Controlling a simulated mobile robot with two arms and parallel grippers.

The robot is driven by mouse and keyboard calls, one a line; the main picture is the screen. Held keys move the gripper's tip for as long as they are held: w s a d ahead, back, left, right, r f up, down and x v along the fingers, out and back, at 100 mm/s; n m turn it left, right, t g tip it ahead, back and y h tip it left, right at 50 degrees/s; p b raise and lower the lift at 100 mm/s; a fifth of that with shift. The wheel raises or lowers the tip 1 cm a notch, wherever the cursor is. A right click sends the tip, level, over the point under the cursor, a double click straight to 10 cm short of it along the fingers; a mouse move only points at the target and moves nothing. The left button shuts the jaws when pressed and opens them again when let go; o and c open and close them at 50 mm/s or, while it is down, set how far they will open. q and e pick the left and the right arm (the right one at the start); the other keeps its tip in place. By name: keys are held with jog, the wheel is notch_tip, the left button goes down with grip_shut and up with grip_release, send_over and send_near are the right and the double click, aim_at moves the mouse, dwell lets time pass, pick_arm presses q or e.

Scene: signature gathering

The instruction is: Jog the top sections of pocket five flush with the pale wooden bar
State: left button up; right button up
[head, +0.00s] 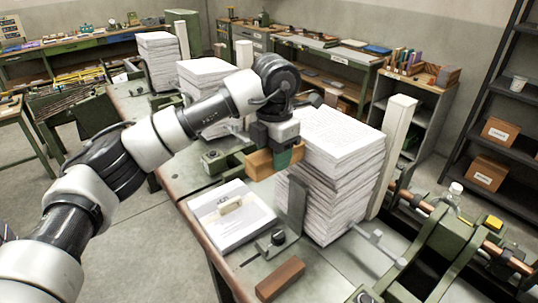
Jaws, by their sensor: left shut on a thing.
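The pale wooden bar (259,164) is in my left gripper (276,146), which is shut on it. The bar is held upright on edge at the left side of the tall stack of printed sections (340,135), near its top. A green piece beside the bar sits against the stack's side. I cannot tell if the bar touches the paper. The stack's upper sections look roughly even; its lower edges are slightly uneven. Which pocket is number five cannot be read. My right gripper is not in view.
A low pile (225,228) with a small pale block on top lies front left of the stack. A reddish-brown block (280,279) lies nearer. A white post (392,155) stands right of the stack. Green machinery (440,250) fills the right front. More stacks stand behind.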

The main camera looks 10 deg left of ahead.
aim_at(256, 158)
pick_arm(q)
jog(key=shift+w+d, duration=0.5)
jog(key=shift+w, duration=0.1)
jog(key=shift+s+a+r, duration=0.15)
jog(key=shift+s+a, duration=0.2)
jog(key=shift+s, duration=0.05)
jog(key=shift+s+a+r+b, duration=0.2)
jog(key=shift+s+a+r, duration=0.1)
jog(key=shift+s+a, duration=0.3)
jog(key=shift+s+a+r+b, duration=0.15)
jog(key=shift+s+a+r, duration=0.2)
jog(key=shift+s, duration=0.4)
jog(key=shift+s+a+r+b, duration=0.2)
jog(key=shift+s+a, duration=0.35)
jog(key=shift+s, duration=0.1)
